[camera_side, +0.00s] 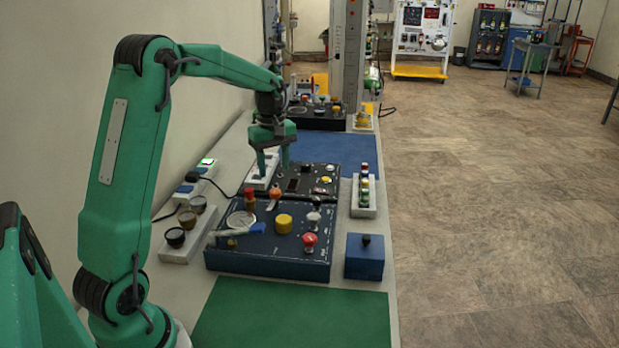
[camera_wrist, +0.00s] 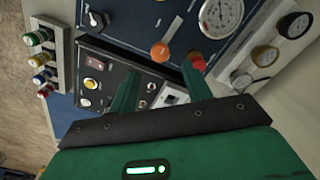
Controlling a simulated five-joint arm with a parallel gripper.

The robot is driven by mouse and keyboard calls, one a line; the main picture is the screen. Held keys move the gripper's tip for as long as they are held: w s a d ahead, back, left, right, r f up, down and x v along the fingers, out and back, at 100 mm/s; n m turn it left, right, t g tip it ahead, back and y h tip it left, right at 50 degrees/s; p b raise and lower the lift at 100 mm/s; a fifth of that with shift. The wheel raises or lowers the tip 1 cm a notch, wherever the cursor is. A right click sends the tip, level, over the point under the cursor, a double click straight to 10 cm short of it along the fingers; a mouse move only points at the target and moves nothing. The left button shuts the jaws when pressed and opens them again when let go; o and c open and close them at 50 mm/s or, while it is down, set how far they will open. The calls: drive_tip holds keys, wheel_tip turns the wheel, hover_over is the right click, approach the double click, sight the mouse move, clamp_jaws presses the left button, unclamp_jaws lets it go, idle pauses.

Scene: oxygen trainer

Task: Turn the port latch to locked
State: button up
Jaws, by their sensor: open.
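My gripper (camera_side: 273,170) is open and empty, pointing down over the left part of the black panel (camera_side: 312,191), behind the blue panel (camera_side: 225,258). No label names the port latch, so I cannot tell for sure which part it is. An orange knob (camera_side: 275,192) sits at the far edge of the blue panel, just in front of the fingers. In the wrist view my gripper (camera_wrist: 160,70) has its fingertips spread below the orange knob (camera_wrist: 160,52). A red knob (camera_wrist: 197,61) is close to the right fingertip. A grey toggle (camera_wrist: 95,20) stands at upper left.
The blue panel also carries a gauge (camera_side: 240,219), a yellow knob (camera_side: 284,222) and a red knob (camera_side: 309,240). Dark-capped parts (camera_side: 175,238) stand left. The green mat (camera_side: 290,318) is clear.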

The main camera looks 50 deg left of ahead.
sight(275, 191)
drive_tip(key=shift+f, duration=3.55)
drive_tip(key=c, duration=1)
